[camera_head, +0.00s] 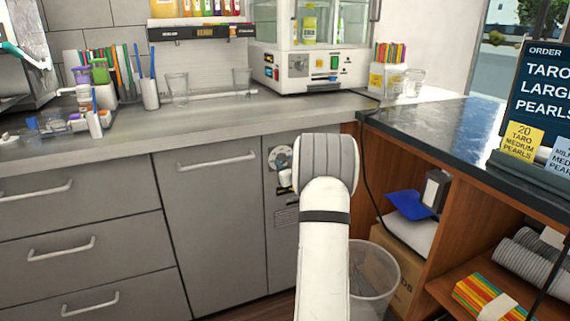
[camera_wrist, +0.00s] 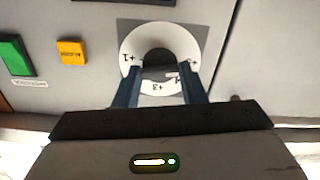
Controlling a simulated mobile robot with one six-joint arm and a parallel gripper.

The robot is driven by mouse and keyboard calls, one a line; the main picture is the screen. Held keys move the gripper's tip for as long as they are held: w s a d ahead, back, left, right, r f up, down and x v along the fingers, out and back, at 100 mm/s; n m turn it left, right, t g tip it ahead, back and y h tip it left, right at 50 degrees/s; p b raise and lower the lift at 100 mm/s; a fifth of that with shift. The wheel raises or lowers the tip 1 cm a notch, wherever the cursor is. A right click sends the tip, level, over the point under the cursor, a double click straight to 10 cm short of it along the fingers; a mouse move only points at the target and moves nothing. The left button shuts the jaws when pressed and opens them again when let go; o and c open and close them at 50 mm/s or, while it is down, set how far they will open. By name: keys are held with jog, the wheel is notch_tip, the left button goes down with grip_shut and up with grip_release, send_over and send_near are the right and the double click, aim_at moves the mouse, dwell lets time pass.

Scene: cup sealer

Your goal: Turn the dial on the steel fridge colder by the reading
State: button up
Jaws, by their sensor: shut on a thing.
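The steel fridge (camera_head: 237,205) is a grey front under the counter, with its dial (camera_head: 278,156) near the top of a narrow panel. In the wrist view the dial (camera_wrist: 188,45) is a white disc with a dark centre knob (camera_wrist: 160,62). Upside-down marks show on it, such as +1 at left and +3 at the bottom; others are partly hidden by a finger. My gripper (camera_wrist: 163,88) has its two blue fingers on either side of the knob, shut on it. In the head view my wrist hides the fingertips and part of the dial. The exact reading is unclear.
A clear bin (camera_head: 372,280) stands right of my arm. The counter (camera_head: 220,115) overhangs above, holding a cup sealer (camera_head: 300,69) and cups.

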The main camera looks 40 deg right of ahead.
jog(key=shift+m, duration=0.3)
jog(key=m+p, duration=0.3)
jog(key=m, duration=0.1)
jog(key=shift+r, duration=0.1)
jog(key=m+p, duration=0.3)
jog(key=m, duration=0.2)
jog(key=m+p, duration=0.2)
jog(key=m, duration=0.3)
jog(key=shift+d+p, duration=0.1)
jog(key=shift+p, duration=0.25)
jog(key=shift+m+p, duration=0.95)
jog(key=shift+m, duration=1.55)
jog(key=shift+f, duration=0.2)
jog(key=o, duration=1)
jog(key=shift+s, duration=0.1)
